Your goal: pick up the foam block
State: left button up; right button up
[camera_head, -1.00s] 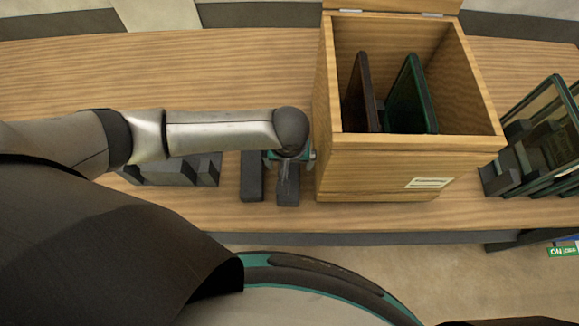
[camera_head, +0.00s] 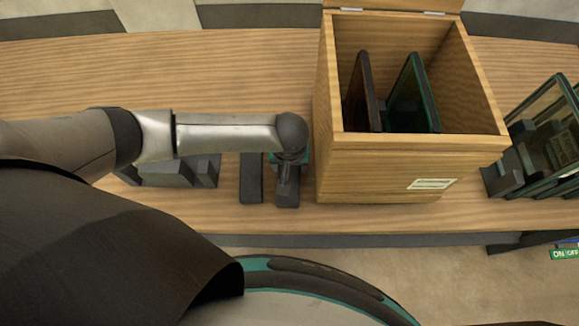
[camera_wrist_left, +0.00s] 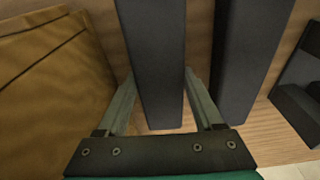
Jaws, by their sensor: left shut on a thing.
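The foam block is a dark grey bar on the wooden table, just left of the wooden box; its near end (camera_head: 287,195) shows below my left gripper (camera_head: 288,165). In the left wrist view the block (camera_wrist_left: 158,50) lies between the two fingers of my left gripper (camera_wrist_left: 160,75), which is shut on it. A second, similar dark bar (camera_head: 251,178) lies beside it to the left, apart from the gripper; it also shows in the left wrist view (camera_wrist_left: 245,60). The wrist and hand hide the far part of the held block. My right gripper is not in view.
The open wooden box (camera_head: 380,170) stands close to the right of my left gripper, with two dark framed panels inside. A notched grey holder (camera_head: 180,173) lies to the left under my arm. Glass panels in a rack (camera_head: 548,135) stand far right. The back left table is clear.

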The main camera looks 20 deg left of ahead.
pick_arm(q)
jog(key=c, duration=0.6)
notch_tip(320, 180, up, 20)
jog(key=p, duration=0.4)
